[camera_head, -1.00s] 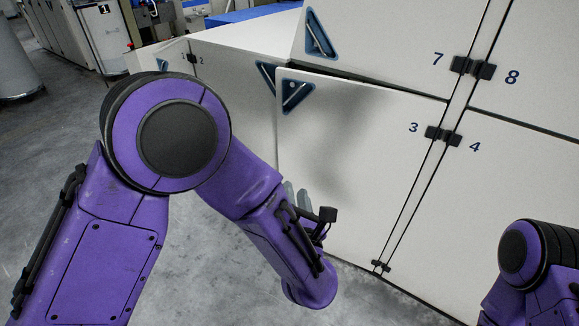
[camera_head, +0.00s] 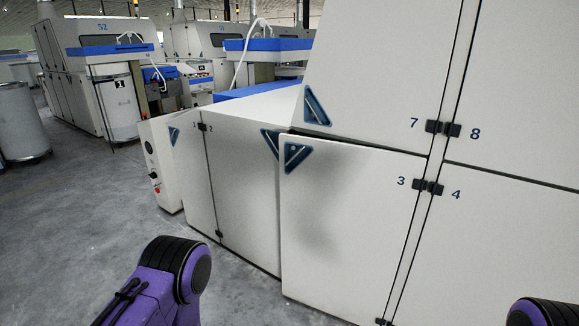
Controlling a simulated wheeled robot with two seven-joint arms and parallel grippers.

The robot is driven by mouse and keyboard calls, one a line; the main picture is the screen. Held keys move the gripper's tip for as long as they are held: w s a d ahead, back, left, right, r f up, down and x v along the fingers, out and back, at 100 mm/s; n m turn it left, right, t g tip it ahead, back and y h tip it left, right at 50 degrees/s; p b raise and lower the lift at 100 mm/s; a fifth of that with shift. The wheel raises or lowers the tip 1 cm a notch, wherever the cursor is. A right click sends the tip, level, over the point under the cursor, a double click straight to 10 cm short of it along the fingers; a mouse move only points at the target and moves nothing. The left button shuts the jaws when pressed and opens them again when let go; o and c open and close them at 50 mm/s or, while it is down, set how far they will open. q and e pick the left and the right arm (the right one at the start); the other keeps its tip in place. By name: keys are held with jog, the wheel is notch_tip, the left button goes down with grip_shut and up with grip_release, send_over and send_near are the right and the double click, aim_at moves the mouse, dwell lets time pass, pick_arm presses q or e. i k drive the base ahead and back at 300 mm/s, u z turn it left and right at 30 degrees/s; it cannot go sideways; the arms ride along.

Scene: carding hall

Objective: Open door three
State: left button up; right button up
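Door three (camera_head: 350,215) is the white panel marked 3, in the middle right of the head view. Its blue triangular handle recess (camera_head: 297,156) is at the upper left corner, and its hinges (camera_head: 419,186) are on the right beside the number. A dark gap shows along its top edge, and its left edge overlaps the recess of door two, so it looks slightly ajar. Part of my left arm shows at the bottom left, apart from the door; its gripper is out of view. Only a bit of my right arm shows at the bottom right corner.
Door two (camera_head: 245,185) is left of door three, door seven (camera_head: 380,75) above it and door four (camera_head: 480,250) to its right. A control panel with a red button (camera_head: 157,190) is at the left. Grey floor (camera_head: 90,220) lies clear at the left.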

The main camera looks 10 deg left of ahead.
aim_at(346, 210)
jog(key=u, duration=0.25)
jog(key=i, duration=1.45)
jog(key=z, duration=0.8)
